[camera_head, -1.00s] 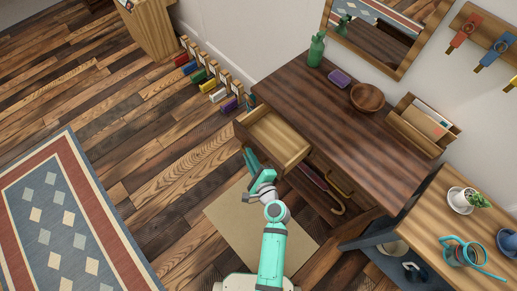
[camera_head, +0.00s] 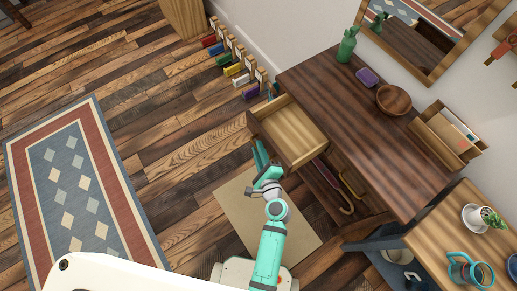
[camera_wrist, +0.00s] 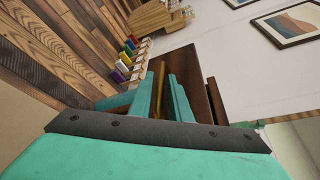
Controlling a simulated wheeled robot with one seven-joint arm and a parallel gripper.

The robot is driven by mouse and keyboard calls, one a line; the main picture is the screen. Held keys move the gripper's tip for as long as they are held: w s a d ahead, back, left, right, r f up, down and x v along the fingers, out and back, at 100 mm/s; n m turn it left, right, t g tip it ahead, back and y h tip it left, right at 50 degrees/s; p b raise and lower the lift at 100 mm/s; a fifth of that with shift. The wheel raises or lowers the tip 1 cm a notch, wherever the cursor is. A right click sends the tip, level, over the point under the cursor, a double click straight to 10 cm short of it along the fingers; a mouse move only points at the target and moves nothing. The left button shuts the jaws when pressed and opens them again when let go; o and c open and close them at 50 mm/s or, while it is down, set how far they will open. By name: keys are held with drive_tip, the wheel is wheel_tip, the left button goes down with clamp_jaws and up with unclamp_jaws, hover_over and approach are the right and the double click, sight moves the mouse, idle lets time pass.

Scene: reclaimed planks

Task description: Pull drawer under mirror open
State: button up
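The drawer (camera_head: 290,132) under the mirror is pulled out from the dark wooden table (camera_head: 345,125); its empty pale interior shows in the head view. The mirror (camera_head: 425,25) hangs on the wall above the table. My gripper (camera_head: 260,156) is at the drawer's front, on its near left side. In the wrist view, a brass-coloured handle (camera_wrist: 158,88) stands between the teal fingers of my gripper (camera_wrist: 160,97), which appear closed on it. In the head view the handle is hidden behind my gripper.
An umbrella (camera_head: 332,187) lies below. Several coloured items line the wall. Floor left of the drawer is clear up to the rug (camera_head: 75,185).

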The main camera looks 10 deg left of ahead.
drive_tip(key=v, duration=1)
drive_tip(key=shift+s, duration=0.2)
drive_tip(key=shift+d, duration=0.1)
drive_tip(key=s+d+n+h, duration=0.3)
drive_tip(key=s+n, duration=0.2)
drive_tip(key=s, duration=0.2)
drive_tip(key=s+d+n+h, duration=0.2)
drive_tip(key=s+n+h, duration=0.15)
drive_tip(key=s, duration=0.25)
drive_tip(key=s+r+n, duration=0.3)
drive_tip(key=r+n, duration=0.2)
drive_tip(key=r, duration=0.1)
drive_tip(key=s+a+r+n+t, duration=0.1)
drive_tip(key=s+r+n, duration=0.2)
drive_tip(key=r+n, duration=0.2)
wheel_tip(320, 180, up, 3)
drive_tip(key=shift+s+a+f+n, duration=0.15)
drive_tip(key=shift+s+a+n, duration=0.05)
drive_tip(key=shift+s+n, duration=0.15)
